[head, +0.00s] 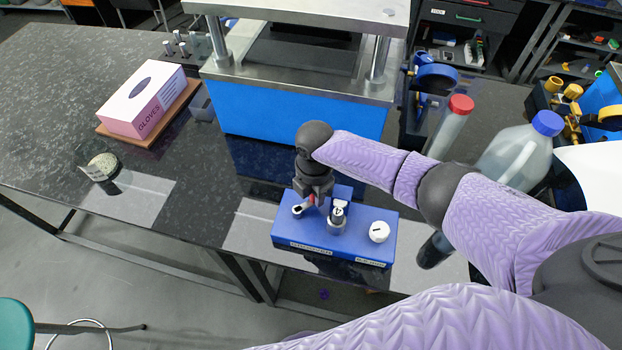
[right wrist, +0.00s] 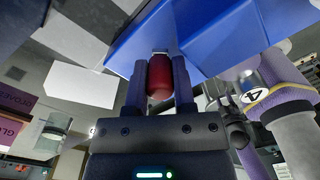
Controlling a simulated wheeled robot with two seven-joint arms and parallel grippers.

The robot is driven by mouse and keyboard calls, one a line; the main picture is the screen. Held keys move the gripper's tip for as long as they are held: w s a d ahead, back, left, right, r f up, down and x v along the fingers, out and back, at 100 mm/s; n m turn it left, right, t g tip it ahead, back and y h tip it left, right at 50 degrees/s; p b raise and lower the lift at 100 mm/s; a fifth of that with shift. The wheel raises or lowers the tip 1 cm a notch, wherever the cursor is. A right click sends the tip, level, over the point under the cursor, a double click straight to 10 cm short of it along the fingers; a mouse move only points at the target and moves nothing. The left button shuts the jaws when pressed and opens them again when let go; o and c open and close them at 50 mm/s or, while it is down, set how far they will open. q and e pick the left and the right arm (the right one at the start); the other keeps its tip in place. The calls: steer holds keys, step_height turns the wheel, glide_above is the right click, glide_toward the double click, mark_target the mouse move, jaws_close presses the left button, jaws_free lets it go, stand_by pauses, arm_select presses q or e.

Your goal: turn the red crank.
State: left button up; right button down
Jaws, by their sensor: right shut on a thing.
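The red crank handle (head: 310,199) is at the left part of a blue block (head: 352,243) near the table's front edge, mostly hidden by my gripper in the head view. My right gripper (head: 314,196) reaches down over it. In the right wrist view, the dark red handle (right wrist: 159,77) sits between the two fingers of my right gripper (right wrist: 160,85), which is shut on it. A metal post with a label marked 4 (right wrist: 254,96) shows at the right there.
A white round knob (head: 379,232) is on the block's right side. A blue press (head: 300,120) stands behind. A red-capped tube (head: 452,125) and plastic jug (head: 520,155) stand right.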

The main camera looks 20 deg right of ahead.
steer(key=m+p, duration=0.1)
steer(key=s+m+p, duration=0.1)
steer(key=shift+r+m, duration=0.2)
steer(key=shift+m, duration=0.1)
steer(key=shift+s+f+m+p, duration=0.1)
steer(key=shift+s+m+p, duration=0.15)
steer(key=shift+m+p, duration=0.4)
steer(key=shift+s+f+m+p, duration=0.1)
steer(key=shift+s+m+p, duration=0.2)
steer(key=shift+m, duration=0.55)
steer(key=shift+c, duration=2.2)
jaws_free()
step_height(320, 180, up, 10)
steer(key=p, duration=0.3)
